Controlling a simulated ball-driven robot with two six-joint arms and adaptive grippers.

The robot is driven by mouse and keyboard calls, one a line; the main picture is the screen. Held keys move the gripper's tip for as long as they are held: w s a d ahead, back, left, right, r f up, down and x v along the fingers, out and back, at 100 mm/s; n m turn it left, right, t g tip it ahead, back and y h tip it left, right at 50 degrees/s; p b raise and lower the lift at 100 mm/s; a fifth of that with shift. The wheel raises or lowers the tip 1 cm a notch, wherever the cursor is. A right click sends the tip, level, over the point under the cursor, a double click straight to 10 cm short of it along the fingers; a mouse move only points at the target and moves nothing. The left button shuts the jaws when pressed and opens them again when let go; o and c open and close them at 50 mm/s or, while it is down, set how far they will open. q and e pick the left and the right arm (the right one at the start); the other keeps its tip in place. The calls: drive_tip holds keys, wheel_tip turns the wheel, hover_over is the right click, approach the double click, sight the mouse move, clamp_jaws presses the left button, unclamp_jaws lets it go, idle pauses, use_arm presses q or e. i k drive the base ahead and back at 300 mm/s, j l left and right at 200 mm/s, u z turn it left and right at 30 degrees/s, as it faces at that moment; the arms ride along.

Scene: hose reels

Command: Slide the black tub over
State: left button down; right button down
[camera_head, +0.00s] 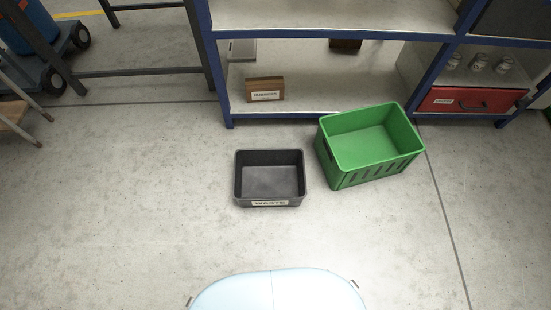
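The black tub (270,202) stands upright on the concrete floor in the middle of the head view. It is open at the top, looks empty, and has a label reading "WASTE" on its front. Neither of my grippers shows in this view. The pale blue rounded shape at the bottom edge is part of my own body, and bare floor lies between it and the tub.
A green crate (374,182) stands just right of the tub, close to it. Behind is a blue-framed shelf (217,75) with a small labelled box (264,90) and a red drawer (470,100). Floor left and in front is clear. A wheeled cart (65,40) is far left.

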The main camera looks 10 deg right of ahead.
sight(263, 177)
drive_tip(key=k+j+z, duration=0.15)
drive_tip(key=u, duration=0.2)
drive_tip(key=l+u, duration=0.9)
drive_tip(key=l, duration=0.2)
drive_tip(key=k+l, duration=0.1)
drive_tip(key=l, duration=0.65)
drive_tip(key=l+u, duration=0.15)
drive_tip(key=l, duration=0.6)
drive_tip(key=k, duration=0.05)
